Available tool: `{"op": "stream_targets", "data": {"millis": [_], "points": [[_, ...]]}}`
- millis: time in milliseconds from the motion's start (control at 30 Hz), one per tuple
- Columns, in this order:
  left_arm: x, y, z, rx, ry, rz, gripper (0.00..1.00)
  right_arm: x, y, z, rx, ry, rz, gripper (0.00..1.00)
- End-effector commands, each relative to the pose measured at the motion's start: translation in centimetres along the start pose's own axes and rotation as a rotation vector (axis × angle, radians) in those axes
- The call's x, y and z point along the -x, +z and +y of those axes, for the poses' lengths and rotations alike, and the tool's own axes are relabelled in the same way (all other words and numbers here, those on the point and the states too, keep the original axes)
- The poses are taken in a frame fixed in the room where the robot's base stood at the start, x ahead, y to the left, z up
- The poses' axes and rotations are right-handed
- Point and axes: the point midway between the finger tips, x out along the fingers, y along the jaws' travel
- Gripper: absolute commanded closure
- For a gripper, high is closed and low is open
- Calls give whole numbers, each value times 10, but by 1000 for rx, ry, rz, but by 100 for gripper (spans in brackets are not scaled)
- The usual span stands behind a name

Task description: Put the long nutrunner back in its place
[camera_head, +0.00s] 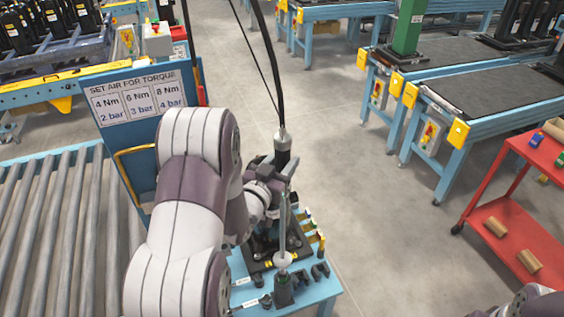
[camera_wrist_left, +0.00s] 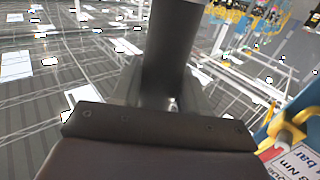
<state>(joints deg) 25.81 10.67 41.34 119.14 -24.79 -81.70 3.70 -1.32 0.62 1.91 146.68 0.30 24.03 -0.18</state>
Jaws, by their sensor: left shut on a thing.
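The long nutrunner (camera_head: 282,146) is a dark, upright tool with a hose rising from its top. My left gripper (camera_head: 270,178) is shut on its body above the blue tool stand (camera_head: 318,291). A thin grey shaft (camera_head: 283,225) runs down below the gripper to a pale round collar (camera_head: 283,260) over a dark holder (camera_head: 283,290). I cannot tell whether its lower end is seated or only in front. In the left wrist view the dark nutrunner body (camera_wrist_left: 172,55) stands between the fingers. My right gripper is out of view.
The stand also carries a black fixture, small coloured pieces and dark holders (camera_head: 320,271). A blue torque sign (camera_head: 138,100) and a roller conveyor (camera_head: 60,225) are at left. A red cart (camera_head: 515,235) is at right. Grey floor (camera_head: 375,220) lies clear between.

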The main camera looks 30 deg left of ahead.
Motion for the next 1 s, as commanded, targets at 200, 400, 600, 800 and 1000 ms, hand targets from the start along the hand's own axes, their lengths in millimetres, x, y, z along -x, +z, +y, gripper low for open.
{"op": "stream_targets", "data": {"millis": [200,400,600,800,1000], "points": [[-1,2,0,-2,0,6,100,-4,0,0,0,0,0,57],[-1,6,0,-2,0,6,100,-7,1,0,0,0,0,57],[-1,9,0,-2,0,6,100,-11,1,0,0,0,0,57],[-1,12,0,-2,0,6,100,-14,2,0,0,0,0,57],[-1,16,0,-2,0,6,100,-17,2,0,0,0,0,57]]}}
